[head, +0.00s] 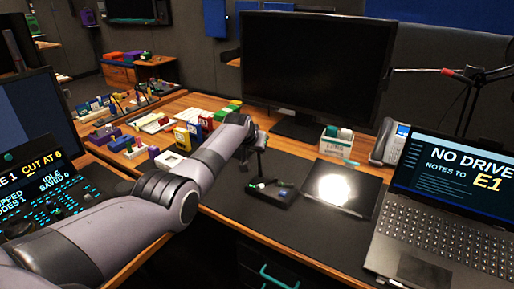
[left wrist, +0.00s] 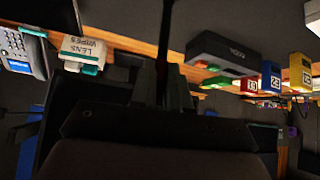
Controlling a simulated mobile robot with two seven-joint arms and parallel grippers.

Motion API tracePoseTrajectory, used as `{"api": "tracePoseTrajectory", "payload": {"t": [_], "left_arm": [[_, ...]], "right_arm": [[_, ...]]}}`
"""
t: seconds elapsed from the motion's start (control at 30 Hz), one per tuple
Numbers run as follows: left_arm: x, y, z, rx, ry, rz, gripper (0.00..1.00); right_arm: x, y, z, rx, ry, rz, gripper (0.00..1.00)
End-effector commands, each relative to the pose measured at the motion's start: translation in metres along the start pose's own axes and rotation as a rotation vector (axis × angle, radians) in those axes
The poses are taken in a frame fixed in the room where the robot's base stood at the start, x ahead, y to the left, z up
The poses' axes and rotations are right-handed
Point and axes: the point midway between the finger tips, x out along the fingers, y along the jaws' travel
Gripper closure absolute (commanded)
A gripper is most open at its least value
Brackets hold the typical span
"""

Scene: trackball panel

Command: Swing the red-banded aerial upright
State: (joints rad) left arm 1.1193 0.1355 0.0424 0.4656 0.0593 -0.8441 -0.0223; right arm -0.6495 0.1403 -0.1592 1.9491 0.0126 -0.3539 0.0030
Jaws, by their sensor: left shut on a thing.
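My left gripper (head: 259,150) is over the desk mat, above a small black box (head: 272,192) with green and blue spots on top. In the left wrist view my left gripper (left wrist: 162,88) is shut on a thin dark rod (left wrist: 166,35), which looks like the aerial. The rod runs up between the fingers to the top edge of that picture. My right gripper is in neither view.
A monitor (head: 312,60) stands behind, with a wipes box (head: 336,142) and phone (head: 391,143) beside it. A bright lit panel (head: 334,187) lies right of the black box. A laptop (head: 450,180) is at right. A boom with a red part (head: 447,72) reaches in above it. Coloured boxes crowd the left.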

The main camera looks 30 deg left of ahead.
Motion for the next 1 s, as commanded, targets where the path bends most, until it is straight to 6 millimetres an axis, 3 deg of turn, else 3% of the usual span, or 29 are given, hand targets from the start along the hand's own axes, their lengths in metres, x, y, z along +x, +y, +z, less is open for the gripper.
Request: {"api": "tracePoseTrajectory", "payload": {"t": [0.03, 0.1, 0.13, 0.57, 1.0], "left_arm": [[0.0, 0.001, 0.001, 0.0, -0.002, 0.001, 1.0], [0.0, 0.001, 0.001, 0.0, -0.002, 0.001, 0.68], [0.0, 0.001, 0.001, 0.0, -0.002, 0.001, 0.62], [-0.003, 0.0, -0.001, 0.0, 0.0, 0.001, 0.62], [-0.032, 0.0, 0.0, 0.001, 0.001, 0.001, 0.62]], "right_arm": [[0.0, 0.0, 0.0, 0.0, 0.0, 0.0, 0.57], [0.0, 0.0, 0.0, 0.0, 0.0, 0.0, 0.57], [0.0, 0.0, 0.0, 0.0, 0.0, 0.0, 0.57], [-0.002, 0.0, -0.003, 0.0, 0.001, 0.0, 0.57], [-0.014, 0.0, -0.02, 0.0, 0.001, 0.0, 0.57]]}}
